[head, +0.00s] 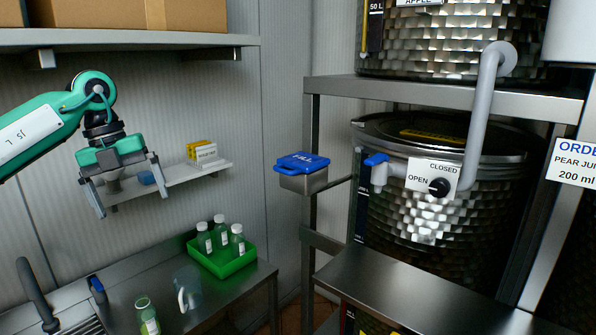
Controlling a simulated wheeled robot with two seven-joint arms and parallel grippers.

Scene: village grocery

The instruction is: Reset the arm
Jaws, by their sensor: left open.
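My left arm comes in from the left, with its green and grey gripper (126,194) hanging downward. Its two fingers are spread apart and nothing is between them. It is in the air in front of the small wall shelf, above the steel counter (150,268). My right gripper does not show.
A green tray (238,263) with several bottles, a clear jug (187,288) and a single bottle (147,316) stand on the counter. A blue-lidded box (302,172) is by the rack post. A steel tank (420,225) with tap and dial fills the right. An upper shelf (130,40) holds cartons.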

